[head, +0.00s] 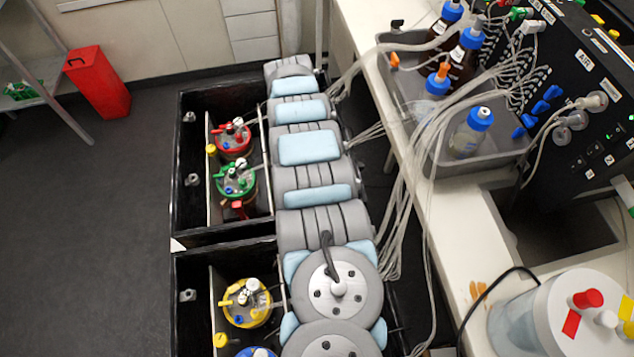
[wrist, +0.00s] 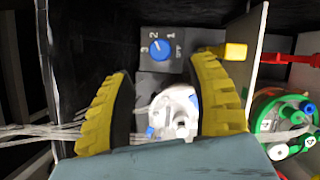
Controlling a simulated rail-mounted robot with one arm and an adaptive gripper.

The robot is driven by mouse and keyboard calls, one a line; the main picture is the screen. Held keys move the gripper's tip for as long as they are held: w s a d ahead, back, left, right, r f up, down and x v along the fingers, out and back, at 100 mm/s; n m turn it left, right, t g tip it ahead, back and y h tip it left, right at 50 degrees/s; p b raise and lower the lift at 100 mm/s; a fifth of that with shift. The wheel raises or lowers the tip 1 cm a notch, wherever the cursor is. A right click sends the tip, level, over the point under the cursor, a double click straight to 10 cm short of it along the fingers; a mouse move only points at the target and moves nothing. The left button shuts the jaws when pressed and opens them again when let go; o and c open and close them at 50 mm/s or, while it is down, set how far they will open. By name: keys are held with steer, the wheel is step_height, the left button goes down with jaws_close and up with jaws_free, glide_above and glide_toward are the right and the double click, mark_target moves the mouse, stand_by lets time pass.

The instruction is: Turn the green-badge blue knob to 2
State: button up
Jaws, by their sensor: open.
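A blue knob (wrist: 161,49) on a grey plate shows in the wrist view, with marks 1, 2, 3 and OFF around it. Its white pointer line aims up and left, near 2; I cannot tell if it is exactly on it. No green badge is seen beside this knob. My gripper (wrist: 165,82) has two yellow ribbed fingers, spread wide, with nothing held. The knob lies beyond the fingertips, between them in the picture, apparently untouched. In the head view my arm covers the area right of the black boxes, and the gripper is not seen there.
A pale divider (wrist: 243,40) with a yellow block (wrist: 235,52) stands right of the knob. A green-topped vessel (wrist: 287,122) is further right. The black boxes (head: 178,215) hold several vessels.

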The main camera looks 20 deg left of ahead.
steer(key=shift+v, duration=1.95)
